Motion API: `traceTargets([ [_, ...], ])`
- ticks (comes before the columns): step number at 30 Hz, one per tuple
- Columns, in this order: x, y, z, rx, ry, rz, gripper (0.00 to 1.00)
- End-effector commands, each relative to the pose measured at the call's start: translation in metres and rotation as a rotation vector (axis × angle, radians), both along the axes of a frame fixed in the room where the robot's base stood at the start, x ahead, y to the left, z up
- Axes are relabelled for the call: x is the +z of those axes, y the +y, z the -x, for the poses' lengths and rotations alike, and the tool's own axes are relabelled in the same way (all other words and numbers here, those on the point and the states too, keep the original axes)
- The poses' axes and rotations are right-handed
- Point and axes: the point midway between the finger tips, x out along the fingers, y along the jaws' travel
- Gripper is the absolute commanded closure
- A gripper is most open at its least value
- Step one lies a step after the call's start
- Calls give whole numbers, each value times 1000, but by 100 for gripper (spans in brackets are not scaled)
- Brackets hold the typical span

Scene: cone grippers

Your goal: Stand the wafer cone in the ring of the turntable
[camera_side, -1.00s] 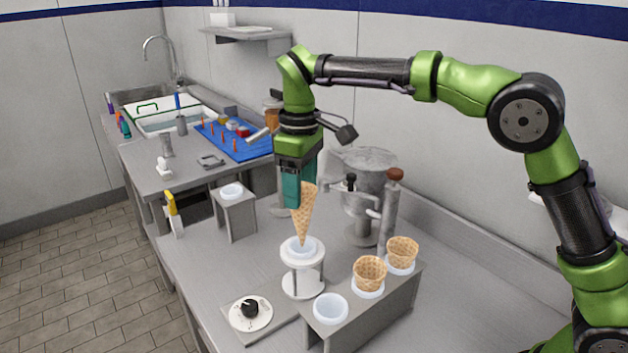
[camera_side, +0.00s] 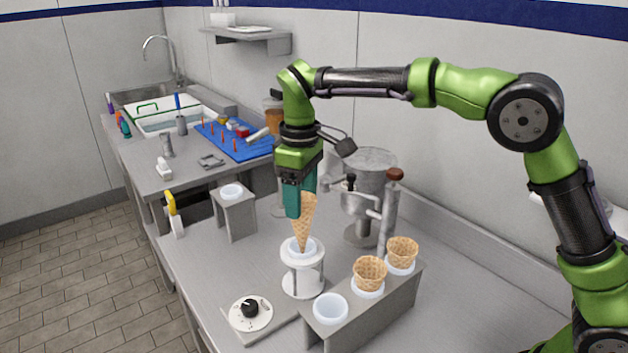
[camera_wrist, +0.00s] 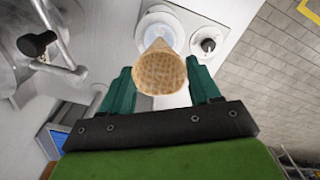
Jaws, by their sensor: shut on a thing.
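The wafer cone (camera_side: 304,224) is point-down at the turntable. Its tip is inside the white ring (camera_side: 288,252) on top of the turntable (camera_side: 303,280). My gripper (camera_side: 301,207) has teal fingers and is shut on the cone's upper part from above. In the wrist view the cone (camera_wrist: 160,72) lies between the two fingers (camera_wrist: 162,95), its wide end toward the camera. The ring (camera_wrist: 155,22) shows beyond it. The cone hides part of the ring there, and how deep the tip sits is hidden.
A grey rack (camera_side: 375,318) in front holds two wafer cones (camera_side: 370,272) (camera_side: 402,250) and an empty white cup (camera_side: 330,307). A dial (camera_side: 250,312) sits left of the turntable. A small stand (camera_side: 235,212) is behind left, and a metal machine (camera_side: 370,185) stands behind right.

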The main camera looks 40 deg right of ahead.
Motion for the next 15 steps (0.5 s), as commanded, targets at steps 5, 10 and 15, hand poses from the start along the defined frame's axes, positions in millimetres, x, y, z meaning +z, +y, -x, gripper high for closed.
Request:
traceTargets([
  [5, -6, 0, 0, 1, 0, 1, 50],
  [10, -11, 0, 0, 1, 0, 1, 50],
  [15, -16, 0, 0, 0, 0, 0, 50],
])
